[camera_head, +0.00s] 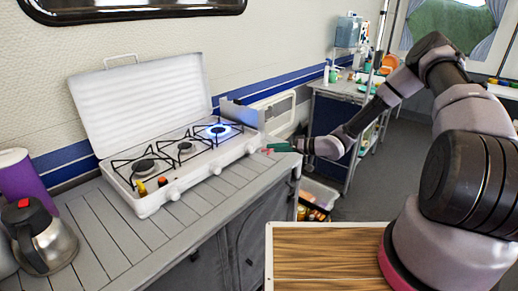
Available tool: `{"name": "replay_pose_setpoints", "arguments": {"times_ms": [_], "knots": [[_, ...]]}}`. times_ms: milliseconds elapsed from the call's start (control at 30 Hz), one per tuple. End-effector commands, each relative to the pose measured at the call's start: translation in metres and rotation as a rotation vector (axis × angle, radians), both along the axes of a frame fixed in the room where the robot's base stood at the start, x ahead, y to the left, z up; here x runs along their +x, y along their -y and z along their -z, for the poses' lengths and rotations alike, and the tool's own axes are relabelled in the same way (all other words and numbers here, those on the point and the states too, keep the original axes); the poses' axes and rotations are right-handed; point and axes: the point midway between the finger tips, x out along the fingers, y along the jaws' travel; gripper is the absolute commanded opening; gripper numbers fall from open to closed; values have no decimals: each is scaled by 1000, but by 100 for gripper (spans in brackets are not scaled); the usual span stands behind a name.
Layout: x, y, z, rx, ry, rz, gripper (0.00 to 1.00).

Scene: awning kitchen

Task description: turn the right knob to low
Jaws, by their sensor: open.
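A white camping stove (160,206) with its lid raised stands on the slatted counter. The right burner (218,130) is lit with a blue flame. White knobs run along the stove's front face; the right knob (252,147) is near its right end. My gripper (269,149) is open at the stove's front right corner, close beside the right knob. Contact between fingers and knob is too small to tell. The middle burner (186,148) and left burner (144,167) show no flame.
A steel kettle (46,240) and a purple container (24,180) stand on the counter at the left. A box with items (318,198) lies below, beyond the counter's right end. A grey shelf unit (340,92) stands behind. The counter's front strip is clear.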

Motion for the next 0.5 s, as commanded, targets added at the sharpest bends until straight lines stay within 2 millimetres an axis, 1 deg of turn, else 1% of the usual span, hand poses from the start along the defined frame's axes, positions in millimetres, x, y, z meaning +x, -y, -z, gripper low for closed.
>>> {"name": "replay_pose_setpoints", "arguments": {"times_ms": [167, 300, 500], "knots": [[8, -23, 7, 1, 0, -4, 70], [18, -47, 15, 0, 0, -4, 70], [31, -76, 25, -2, 0, -2, 70]]}}
